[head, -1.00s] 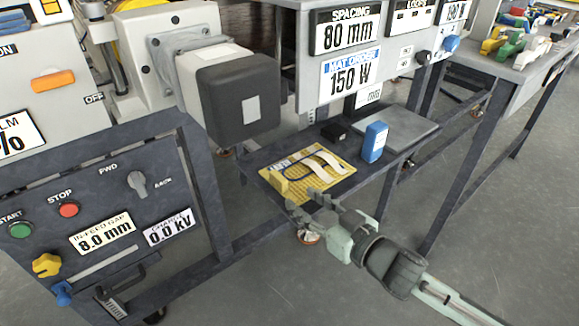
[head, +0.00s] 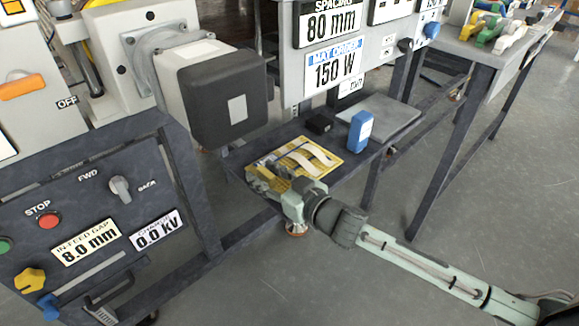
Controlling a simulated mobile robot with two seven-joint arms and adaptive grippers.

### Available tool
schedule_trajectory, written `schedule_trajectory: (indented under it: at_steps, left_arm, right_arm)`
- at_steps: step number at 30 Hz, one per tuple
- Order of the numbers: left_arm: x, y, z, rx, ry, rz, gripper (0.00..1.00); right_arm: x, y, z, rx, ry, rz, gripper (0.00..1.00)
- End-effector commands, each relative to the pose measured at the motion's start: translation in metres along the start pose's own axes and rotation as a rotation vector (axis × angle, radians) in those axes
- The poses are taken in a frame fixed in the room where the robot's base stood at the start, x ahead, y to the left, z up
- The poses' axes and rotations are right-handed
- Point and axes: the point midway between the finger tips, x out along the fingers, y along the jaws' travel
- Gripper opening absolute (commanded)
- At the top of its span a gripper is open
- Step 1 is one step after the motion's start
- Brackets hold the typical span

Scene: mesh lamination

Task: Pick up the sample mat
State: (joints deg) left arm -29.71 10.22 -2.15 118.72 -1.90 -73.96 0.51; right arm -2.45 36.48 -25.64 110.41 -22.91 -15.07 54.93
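The sample mat (head: 318,151) is a yellow, grid-patterned sheet with pale curved strips on it. It lies on the dark shelf (head: 352,170) below the mat dryer panel. My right gripper (head: 262,178) is at the mat's near left corner and covers that part of it. A yellow piece shows at the fingers, where the mat's raised block was. I cannot tell whether the fingers are closed on it. My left gripper is not in view.
A blue box (head: 361,131) and a small black box (head: 320,123) stand on the shelf behind the mat. A grey plate (head: 385,118) lies to their right. A black motor housing (head: 228,98) overhangs at the left. A control panel (head: 85,220) stands at the front left.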

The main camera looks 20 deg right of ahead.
Motion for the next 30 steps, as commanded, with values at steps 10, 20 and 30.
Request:
schedule_trajectory:
  at_steps: [10,20,30]
  left_arm:
    - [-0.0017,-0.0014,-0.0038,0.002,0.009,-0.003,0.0]
    - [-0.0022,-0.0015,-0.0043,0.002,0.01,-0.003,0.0]
    - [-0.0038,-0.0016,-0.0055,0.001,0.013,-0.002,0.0]
  right_arm:
    - [-0.0004,-0.0002,0.0002,0.001,0.0,0.0,0.16]
    - [-0.0004,-0.0002,-0.0011,-0.001,0.002,-0.001,0.0]
    - [-0.0011,-0.0003,-0.0075,-0.001,0.004,-0.001,0.0]
